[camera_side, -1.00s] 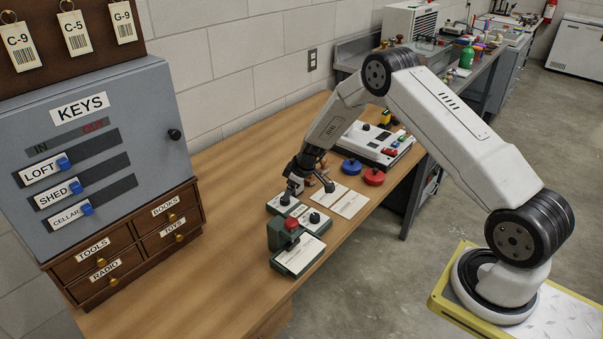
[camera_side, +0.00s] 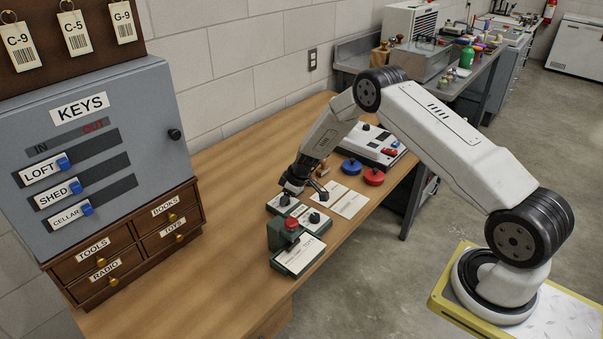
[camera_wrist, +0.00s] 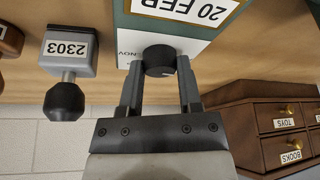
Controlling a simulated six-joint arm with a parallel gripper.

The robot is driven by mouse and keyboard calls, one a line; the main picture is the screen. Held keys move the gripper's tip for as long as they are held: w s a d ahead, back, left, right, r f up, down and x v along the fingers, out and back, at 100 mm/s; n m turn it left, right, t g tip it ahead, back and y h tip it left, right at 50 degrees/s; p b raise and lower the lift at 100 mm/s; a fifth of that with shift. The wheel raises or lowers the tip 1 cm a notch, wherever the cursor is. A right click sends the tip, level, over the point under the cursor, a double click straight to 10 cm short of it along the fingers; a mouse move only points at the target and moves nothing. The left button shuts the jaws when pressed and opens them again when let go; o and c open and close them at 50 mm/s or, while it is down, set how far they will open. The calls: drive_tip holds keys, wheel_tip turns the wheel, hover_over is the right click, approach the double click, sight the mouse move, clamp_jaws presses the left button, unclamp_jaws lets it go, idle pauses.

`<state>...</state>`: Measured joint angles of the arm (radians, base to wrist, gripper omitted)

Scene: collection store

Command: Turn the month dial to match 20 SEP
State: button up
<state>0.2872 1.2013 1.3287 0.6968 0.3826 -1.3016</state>
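The date board (camera_wrist: 212,30) shows upside down in the wrist view, green-edged, its card reading 20 and what looks like FEB. Its black month dial (camera_wrist: 158,60) is a round knob on a pale strip, with NOV printed beside it; other months are hidden. My gripper (camera_wrist: 160,68) has one finger on each side of the dial, very close to it. Whether the fingers press on it I cannot tell. In the side view my gripper (camera_side: 298,190) is low over the small green boards on the wooden table (camera_side: 225,200), hiding part of them.
A red-topped green device (camera_side: 291,225), a red disc (camera_side: 374,177) and a blue disc (camera_side: 351,166) are nearby.

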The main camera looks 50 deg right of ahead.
clamp_jaws()
drive_tip(key=shift+m+h, duration=0.4)
drive_tip(key=shift+m, duration=0.6)
drive_tip(key=shift+a+m, duration=0.1)
drive_tip(key=shift+m, duration=0.5)
drive_tip(key=shift+m+h, duration=0.7)
drive_tip(key=shift+m, duration=0.5)
drive_tip(key=shift+a+m+h, duration=0.1)
drive_tip(key=shift+m+h, duration=0.45)
drive_tip(key=shift+m, duration=0.85)
drive_tip(key=shift+a+m+h, duration=0.1)
drive_tip(key=shift+m+h, duration=0.45)
drive_tip(key=shift+m, duration=0.85)
drive_tip(key=o, duration=0.8)
unclamp_jaws()
